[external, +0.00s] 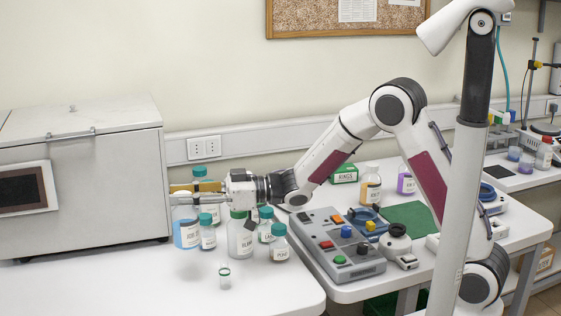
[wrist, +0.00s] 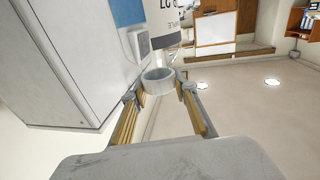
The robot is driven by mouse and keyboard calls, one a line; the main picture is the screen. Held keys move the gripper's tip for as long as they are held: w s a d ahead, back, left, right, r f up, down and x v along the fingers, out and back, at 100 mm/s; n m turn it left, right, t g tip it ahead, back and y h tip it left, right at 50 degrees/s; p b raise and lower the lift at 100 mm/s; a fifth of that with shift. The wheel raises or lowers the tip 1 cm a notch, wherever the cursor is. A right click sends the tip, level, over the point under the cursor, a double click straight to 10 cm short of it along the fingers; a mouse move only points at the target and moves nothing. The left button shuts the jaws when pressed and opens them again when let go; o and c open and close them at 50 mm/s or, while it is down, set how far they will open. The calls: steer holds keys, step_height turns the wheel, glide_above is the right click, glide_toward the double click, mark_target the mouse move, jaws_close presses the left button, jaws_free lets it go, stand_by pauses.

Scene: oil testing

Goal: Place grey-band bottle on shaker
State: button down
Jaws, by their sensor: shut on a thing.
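My gripper (external: 184,195) reaches left over the white bench. It is shut on the neck of a bottle (external: 187,234) with blue liquid and a white label, held upright with a faint shadow below it. In the wrist view my gripper (wrist: 165,92) has its fingers on either side of the bottle's grey band (wrist: 157,82). Part of its label (wrist: 166,14) shows above the band. A grey device with coloured buttons (external: 326,239) and a small white unit with a dark round top (external: 396,240) stand to the right; I cannot tell which device is the shaker.
Several teal-capped bottles (external: 279,247) stand close to the held bottle. A small glass vial (external: 225,280) stands in front. A large white box (external: 80,170) is at the left. A green mat (external: 410,214) lies behind the devices. The front left bench is clear.

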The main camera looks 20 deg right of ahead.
mark_target(186, 231)
steer(key=shift+f, duration=3.05)
steer(key=shift+f, duration=1.85)
steer(key=c, duration=1.6)
jaws_free()
steer(key=shift+f, duration=0.15)
steer(key=d, duration=0.4)
steer(key=s+d, duration=0.1)
steer(key=d, duration=0.3)
steer(key=s+d, duration=0.1)
steer(key=d, duration=0.2)
steer(key=shift+s+d, duration=0.15)
steer(key=shift+d, duration=0.25)
